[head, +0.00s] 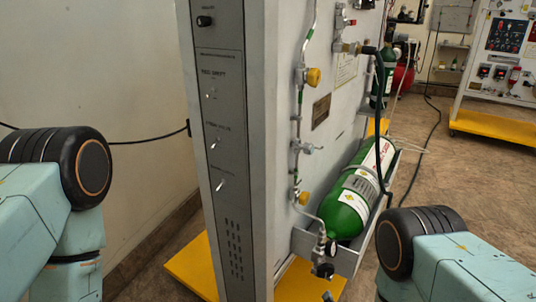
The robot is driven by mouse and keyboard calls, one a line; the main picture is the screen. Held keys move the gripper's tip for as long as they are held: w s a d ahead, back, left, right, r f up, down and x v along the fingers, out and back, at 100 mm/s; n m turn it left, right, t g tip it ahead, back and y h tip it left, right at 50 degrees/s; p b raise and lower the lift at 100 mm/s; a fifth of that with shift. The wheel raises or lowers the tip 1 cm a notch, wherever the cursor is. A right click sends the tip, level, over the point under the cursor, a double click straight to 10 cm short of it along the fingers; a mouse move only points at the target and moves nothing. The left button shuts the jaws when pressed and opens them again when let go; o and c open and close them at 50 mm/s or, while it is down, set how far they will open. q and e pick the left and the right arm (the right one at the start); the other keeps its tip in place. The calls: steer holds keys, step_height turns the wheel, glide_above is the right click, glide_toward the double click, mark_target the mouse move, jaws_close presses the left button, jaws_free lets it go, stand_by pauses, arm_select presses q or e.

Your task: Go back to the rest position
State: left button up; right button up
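The oxygen trainer (262,130) stands upright in the middle of the head view, with its narrow switch panel (219,120) facing me. A green cylinder (347,205) lies in a grey tray on its right side. Thin pipes with yellow-knobbed valves (313,77) run down that side. Teal and black links of my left arm show at the lower left, and links of my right arm at the lower right. Neither gripper is in view. No contact between my visible arm links and the trainer shows.
A yellow base (192,268) sticks out under the trainer. A black cable (150,140) runs along the left wall to it. Another panel (508,50) on a yellow base stands at the far right. Brown floor (460,180) is open between them, with a black cable lying across it.

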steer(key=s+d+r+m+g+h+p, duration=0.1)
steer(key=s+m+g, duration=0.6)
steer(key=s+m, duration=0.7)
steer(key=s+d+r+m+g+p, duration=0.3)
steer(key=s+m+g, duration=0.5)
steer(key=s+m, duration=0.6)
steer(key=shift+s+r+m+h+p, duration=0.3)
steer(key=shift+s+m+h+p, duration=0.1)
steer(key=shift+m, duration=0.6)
